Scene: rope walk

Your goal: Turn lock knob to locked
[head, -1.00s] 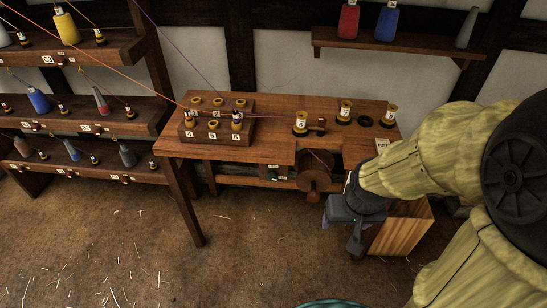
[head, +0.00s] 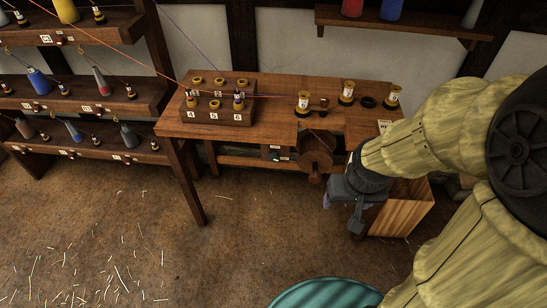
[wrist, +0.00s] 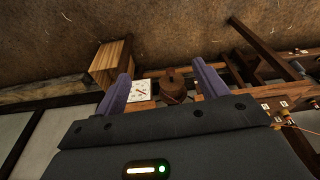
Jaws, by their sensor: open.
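I cannot pick out the lock knob for certain. A small dark plate with a white and a green mark (head: 279,154) is on the bench front, left of a round wooden wheel with a handle (head: 315,160). The wheel also shows in the wrist view (wrist: 173,92), between my fingers in the picture, beside a white plate with red marks (wrist: 140,91). My gripper (head: 345,206) hangs in front of the bench, lower right of the wheel. In the wrist view its two purple fingers (wrist: 161,70) are spread apart with nothing between them.
The wooden bench (head: 255,84) carries a numbered block (head: 216,117) and several spools. A pale wooden box (head: 403,212) stands close behind my gripper. A rack of bobbins (head: 75,100) is at left, with threads crossing to the bench.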

